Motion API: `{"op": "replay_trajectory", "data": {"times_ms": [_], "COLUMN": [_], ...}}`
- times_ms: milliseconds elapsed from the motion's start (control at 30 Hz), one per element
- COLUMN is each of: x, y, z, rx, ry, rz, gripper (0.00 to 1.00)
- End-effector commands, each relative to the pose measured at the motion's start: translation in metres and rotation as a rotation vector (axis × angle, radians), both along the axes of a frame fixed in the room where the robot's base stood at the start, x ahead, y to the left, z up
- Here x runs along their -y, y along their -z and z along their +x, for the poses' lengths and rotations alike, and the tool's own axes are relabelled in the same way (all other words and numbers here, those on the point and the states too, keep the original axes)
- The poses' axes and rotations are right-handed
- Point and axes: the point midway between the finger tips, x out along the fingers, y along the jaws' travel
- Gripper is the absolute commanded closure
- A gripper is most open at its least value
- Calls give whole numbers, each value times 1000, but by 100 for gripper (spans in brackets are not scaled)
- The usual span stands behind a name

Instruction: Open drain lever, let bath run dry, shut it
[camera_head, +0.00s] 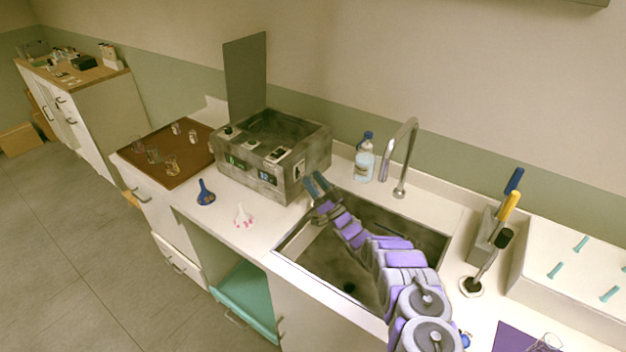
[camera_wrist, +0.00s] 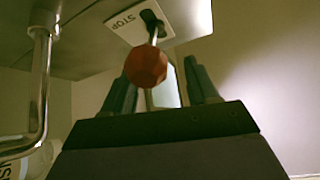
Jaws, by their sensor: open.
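The grey metal bath (camera_head: 262,180) stands on the counter left of the sink, its lid (camera_head: 246,75) raised. Its inside looks dark, and I cannot tell the water level. In the wrist view, the drain lever's red knob (camera_wrist: 147,66) is close ahead, in front of a white plate marked STOP (camera_wrist: 128,22). My gripper (camera_head: 316,181) is at the bath's right side, over the sink's back left corner. Its open fingers (camera_wrist: 160,78) also show in the wrist view, one on each side of the knob's line. I cannot tell whether they touch it.
A bent metal pipe (camera_wrist: 40,85) is at the left of the wrist view. The sink (camera_head: 330,262) lies under my arm, with a tall faucet (camera_head: 402,160) and a soap bottle (camera_head: 364,160) behind it.

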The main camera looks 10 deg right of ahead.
Motion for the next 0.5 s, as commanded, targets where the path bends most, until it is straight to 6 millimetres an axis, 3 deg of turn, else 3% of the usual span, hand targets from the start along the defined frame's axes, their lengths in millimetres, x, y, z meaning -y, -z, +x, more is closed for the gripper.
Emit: {"op": "replay_trajectory", "data": {"times_ms": [500], "x": [51], "y": [67], "z": [-70], "rx": [-3], "ry": [3], "rz": [2], "gripper": [42]}}
